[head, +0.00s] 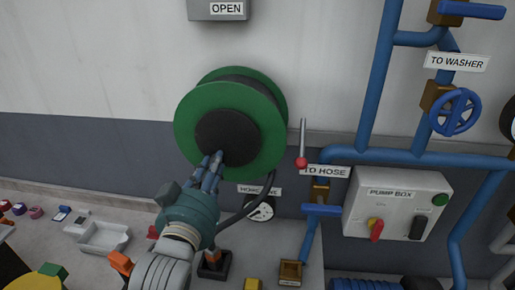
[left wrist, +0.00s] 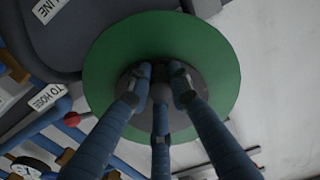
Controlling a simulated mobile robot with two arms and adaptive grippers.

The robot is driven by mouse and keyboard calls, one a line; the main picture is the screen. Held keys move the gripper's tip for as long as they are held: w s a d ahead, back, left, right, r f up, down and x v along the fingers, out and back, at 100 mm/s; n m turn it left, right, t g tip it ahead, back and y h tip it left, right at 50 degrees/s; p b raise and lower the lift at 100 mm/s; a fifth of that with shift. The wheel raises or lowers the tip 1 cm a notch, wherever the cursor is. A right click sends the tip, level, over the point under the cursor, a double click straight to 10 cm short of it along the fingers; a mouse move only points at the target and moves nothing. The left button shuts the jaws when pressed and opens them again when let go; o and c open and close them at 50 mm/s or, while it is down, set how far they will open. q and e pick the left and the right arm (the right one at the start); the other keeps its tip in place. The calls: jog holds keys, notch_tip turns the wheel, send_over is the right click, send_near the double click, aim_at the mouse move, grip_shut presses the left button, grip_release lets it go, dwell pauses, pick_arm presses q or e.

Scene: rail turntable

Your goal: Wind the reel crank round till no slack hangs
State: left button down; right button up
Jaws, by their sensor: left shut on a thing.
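The hose reel (head: 190,122) is a green disc on the wall with a dark round hub (head: 226,128); the green disc also fills the middle of the left wrist view (left wrist: 110,55). My left gripper (head: 214,160) is at the lower left part of the hub. Its fingers close together there, also in the left wrist view (left wrist: 160,82), shut on what I take to be the crank handle, which they hide. A black hose (head: 247,203) hangs from the reel's lower right and curves down left behind my gripper. My right gripper is not in view.
Right of the reel are a rod with a red knob (head: 301,162), blue pipes (head: 375,80) with valves, and a grey pump box (head: 398,205). A round gauge (head: 261,212) sits below the reel. A grey tray (head: 104,238) and small objects lie at lower left.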

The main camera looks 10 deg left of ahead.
aim_at(230, 161)
pick_arm(q)
jog(key=shift+d+f, duration=0.1)
jog(key=shift+d, duration=0.05)
jog(key=shift+d+f, duration=0.2)
jog(key=shift+d, duration=0.3)
jog(key=shift+d, duration=0.2)
jog(key=shift+d+f, duration=0.1)
jog(key=shift+d, duration=0.5)
jog(key=shift+d, duration=0.1)
